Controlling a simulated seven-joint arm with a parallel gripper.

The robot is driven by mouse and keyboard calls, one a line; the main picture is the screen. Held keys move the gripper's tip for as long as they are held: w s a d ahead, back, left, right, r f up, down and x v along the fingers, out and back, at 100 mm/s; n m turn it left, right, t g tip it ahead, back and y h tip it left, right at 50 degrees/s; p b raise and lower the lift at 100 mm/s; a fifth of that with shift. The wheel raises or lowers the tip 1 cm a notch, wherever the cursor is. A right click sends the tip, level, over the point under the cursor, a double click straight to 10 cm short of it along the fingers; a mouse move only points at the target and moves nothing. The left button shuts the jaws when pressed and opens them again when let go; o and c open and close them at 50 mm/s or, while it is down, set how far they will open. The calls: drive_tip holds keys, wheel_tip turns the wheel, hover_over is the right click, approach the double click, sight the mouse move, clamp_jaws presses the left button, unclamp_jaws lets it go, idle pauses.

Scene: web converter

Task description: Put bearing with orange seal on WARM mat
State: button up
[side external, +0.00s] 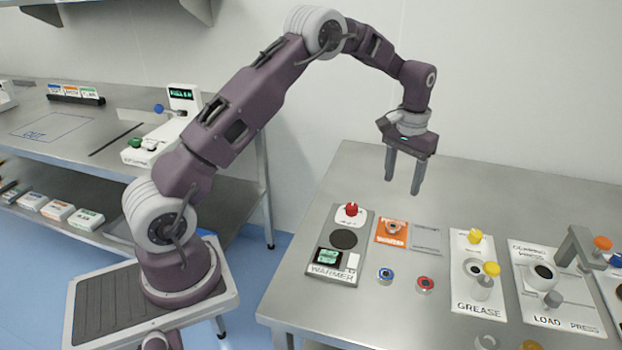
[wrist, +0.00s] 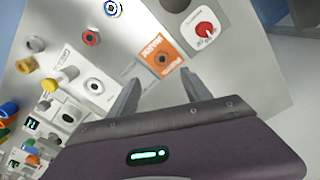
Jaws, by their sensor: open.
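A small ring-shaped bearing with an orange face (side external: 393,226) sits on an orange mat (side external: 378,238) in the side view. The mat's white lettering is too small to read surely. In the wrist view the bearing (wrist: 163,59) shows as a ring with a dark centre on the orange mat (wrist: 149,45). My gripper (side external: 402,187) is open and empty, fingers pointing down, well above the table near the mat. In the wrist view its fingertips (wrist: 159,76) stand apart, just below the mat in the picture.
A blue-ringed bearing (side external: 385,276) and a red-ringed bearing (side external: 425,284) lie on the table in front of the mat. The warmer (side external: 330,272) with a red knob (side external: 351,209) stands to the left. The grease station (side external: 477,308) and load press (side external: 557,322) stand to the right.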

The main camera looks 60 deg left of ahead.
drive_tip(key=s+d+r+m+t, duration=0.15)
drive_tip(key=s+d+r, duration=0.25)
drive_tip(key=s+r, duration=0.55)
drive_tip(key=s+d+r+t, duration=0.2)
drive_tip(key=s+d+r, duration=0.1)
drive_tip(key=s+r, duration=0.6)
drive_tip(key=s+d+f+m+t, duration=0.1)
drive_tip(key=s+d+t, duration=0.1)
drive_tip(key=s, duration=1.5)
drive_tip(key=shift+d, duration=0.5)
